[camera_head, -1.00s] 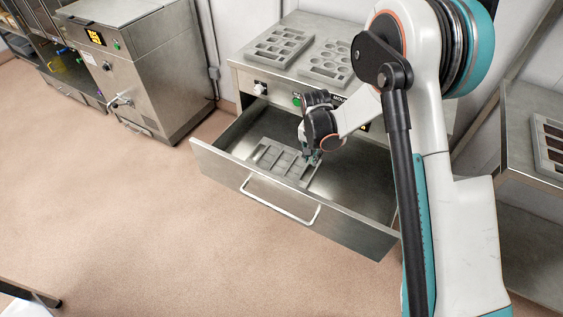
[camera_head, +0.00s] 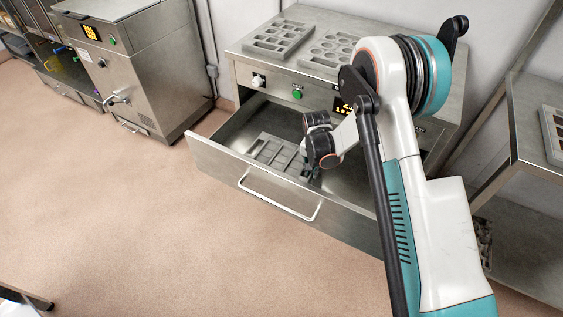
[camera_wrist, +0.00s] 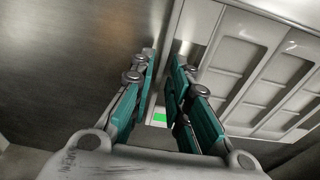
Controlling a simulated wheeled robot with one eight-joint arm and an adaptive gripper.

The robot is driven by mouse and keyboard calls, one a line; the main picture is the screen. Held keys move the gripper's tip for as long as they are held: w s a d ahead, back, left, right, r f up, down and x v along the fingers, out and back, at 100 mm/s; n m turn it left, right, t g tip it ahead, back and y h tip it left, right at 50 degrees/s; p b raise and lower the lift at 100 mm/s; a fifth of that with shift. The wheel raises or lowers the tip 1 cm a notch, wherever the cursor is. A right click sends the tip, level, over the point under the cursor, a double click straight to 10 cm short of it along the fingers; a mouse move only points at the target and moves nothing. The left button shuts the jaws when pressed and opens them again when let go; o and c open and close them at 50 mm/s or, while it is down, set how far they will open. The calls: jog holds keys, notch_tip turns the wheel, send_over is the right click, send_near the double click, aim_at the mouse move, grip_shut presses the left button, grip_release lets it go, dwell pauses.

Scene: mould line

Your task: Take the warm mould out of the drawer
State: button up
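The grey mould (camera_head: 270,150) with rectangular cavities lies in the open drawer (camera_head: 270,186), towards its left side. My gripper (camera_head: 311,172) is low in the drawer at the mould's right end, its fingertips partly hidden by the wrist. In the wrist view the mould (camera_wrist: 262,65) fills the right side, with a "2" on its top. The two teal fingers of my gripper (camera_wrist: 163,65) stand apart, with a narrow gap between them. The right finger overlaps the mould's near rim in the picture. I see nothing clearly clamped, and cannot tell if the finger touches the rim.
Two more moulds, one with rectangular cavities (camera_head: 278,40) and one with round ones (camera_head: 332,50), lie on the steel cabinet top above the drawer. A steel machine (camera_head: 140,70) stands at the left. A shelf unit (camera_head: 530,130) stands at the right. Floor in front is clear.

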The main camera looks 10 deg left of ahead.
jog(key=shift+f, duration=0.45)
grip_shut()
jog(key=shift+r, duration=0.1)
notch_tip(320, 180, up, 24)
jog(key=p, duration=0.9)
jog(key=shift+d, duration=0.1)
